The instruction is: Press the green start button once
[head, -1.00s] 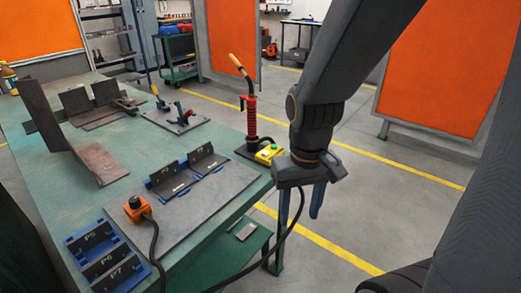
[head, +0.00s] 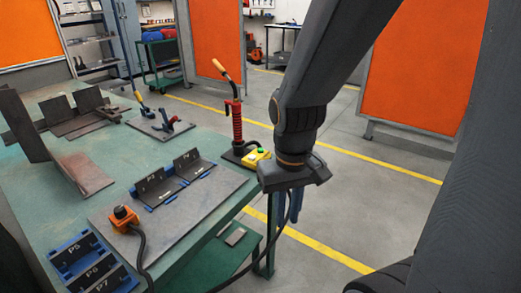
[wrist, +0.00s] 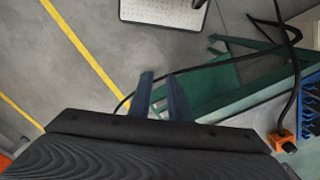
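The green start button (head: 262,152) sits on top of a small yellow box (head: 253,159) at the far right corner of the green table (head: 125,165), beside the black base of the red torch stand. My gripper (head: 288,217) hangs fingers-down off the table's right side, nearer the camera and to the right of the yellow box. It is apart from the button. In the wrist view my gripper (wrist: 160,77) shows two dark fingers with a narrow empty gap between them. The button and yellow box are not seen in the wrist view.
The red torch stand (head: 237,122) rises close behind the yellow box. An orange box with a dark knob (head: 123,216) and cable is on the table's near part. Angle plates (head: 158,187) in blue fixtures stand between. The floor right of the table is open.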

